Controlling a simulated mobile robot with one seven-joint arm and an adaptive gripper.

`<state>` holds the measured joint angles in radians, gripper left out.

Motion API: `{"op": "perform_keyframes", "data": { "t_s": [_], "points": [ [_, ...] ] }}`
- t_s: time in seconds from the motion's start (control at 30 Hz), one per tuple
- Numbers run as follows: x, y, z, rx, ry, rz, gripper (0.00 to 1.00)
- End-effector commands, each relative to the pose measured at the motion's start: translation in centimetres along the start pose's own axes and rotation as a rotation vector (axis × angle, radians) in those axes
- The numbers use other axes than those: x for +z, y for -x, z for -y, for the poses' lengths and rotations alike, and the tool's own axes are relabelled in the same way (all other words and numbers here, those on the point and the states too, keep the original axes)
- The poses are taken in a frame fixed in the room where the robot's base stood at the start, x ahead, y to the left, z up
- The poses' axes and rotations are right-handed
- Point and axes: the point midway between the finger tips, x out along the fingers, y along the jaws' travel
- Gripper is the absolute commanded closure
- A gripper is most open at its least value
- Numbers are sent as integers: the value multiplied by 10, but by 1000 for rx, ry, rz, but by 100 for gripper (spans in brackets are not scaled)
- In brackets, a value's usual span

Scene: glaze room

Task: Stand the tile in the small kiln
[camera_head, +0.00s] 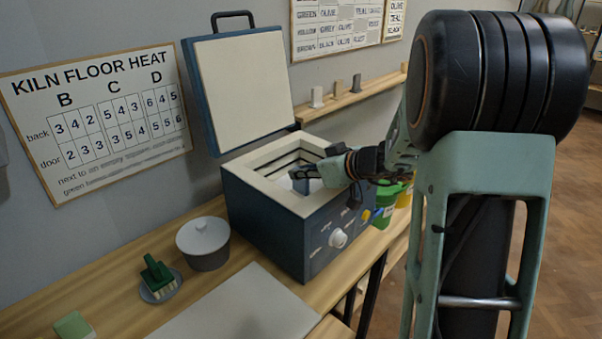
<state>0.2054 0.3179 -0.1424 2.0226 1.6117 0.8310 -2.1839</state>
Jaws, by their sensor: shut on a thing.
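The small kiln (285,235) is a dark blue box with a pale rim, standing on the wooden bench. Its lid (240,90) is raised and leans back towards the wall. My gripper (300,177) reaches in from the right, over the open top, with its fingertips at the chamber opening. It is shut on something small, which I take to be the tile. The fingers and kiln rim hide most of it, so its colour and tilt cannot be told. The kiln floor is also hidden.
A lidded grey pot (203,245), a green brush (158,275) on a dish and a green block (73,326) stand left of the kiln. A pale board (240,310) lies in front. A green tub (383,212) is right. A heat chart (100,115) hangs on the wall.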

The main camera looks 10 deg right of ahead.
Motion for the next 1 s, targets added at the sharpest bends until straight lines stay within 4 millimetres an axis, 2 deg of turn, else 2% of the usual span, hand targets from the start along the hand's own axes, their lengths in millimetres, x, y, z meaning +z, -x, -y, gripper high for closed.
{"op": "perform_keyframes", "data": {
  "t_s": [0.03, 0.17, 0.2, 0.63, 1.0],
  "points": [
    [0, 0, 0, 0, 1, 0, 87],
    [0, 0, 0, 0, 0, 0, 72],
    [0, 0, 0, 0, 0, 0, 71],
    [-5, 4, 0, 1, -1, 0, 71],
    [-2, 83, -1, 5, 2, -2, 71]
  ]
}}
